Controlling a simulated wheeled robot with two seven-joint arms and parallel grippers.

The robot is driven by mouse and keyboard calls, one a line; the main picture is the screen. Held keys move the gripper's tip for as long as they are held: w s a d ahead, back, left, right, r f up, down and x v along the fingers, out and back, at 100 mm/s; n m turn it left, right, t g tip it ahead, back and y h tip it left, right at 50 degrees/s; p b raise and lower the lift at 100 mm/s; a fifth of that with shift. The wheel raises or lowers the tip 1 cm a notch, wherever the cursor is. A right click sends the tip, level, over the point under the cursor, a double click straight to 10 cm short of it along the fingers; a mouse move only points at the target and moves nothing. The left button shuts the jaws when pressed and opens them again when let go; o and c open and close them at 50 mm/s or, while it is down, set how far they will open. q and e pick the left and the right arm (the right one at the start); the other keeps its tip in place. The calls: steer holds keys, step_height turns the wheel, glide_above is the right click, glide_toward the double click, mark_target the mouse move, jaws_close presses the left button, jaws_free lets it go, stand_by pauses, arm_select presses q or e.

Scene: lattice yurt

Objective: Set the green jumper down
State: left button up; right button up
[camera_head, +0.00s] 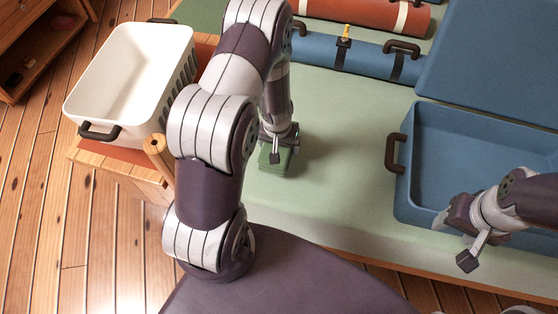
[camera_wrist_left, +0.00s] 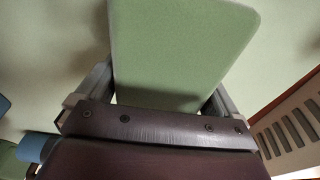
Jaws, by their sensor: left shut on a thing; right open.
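In the left wrist view the jumper (camera_wrist_left: 180,50) fills the space between the two fingers. I cannot tell whether its underside touches the surface. My right gripper (camera_head: 455,238) is open and empty, near the front wall of the blue suitcase (camera_head: 402,190).
A white basket (camera_head: 130,75) stands at the left on a wooden piece. The open blue suitcase is at the right. A blue roll (camera_head: 365,58) with straps and a reddish roll (camera_head: 365,12) lie at the back. The pale surface around the jumper is clear.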

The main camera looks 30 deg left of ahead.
arm_select(q)
steer(key=shift+a+f+b, duration=0.1)
steer(key=shift+f+b, duration=0.9)
steer(key=shift+f, duration=0.9)
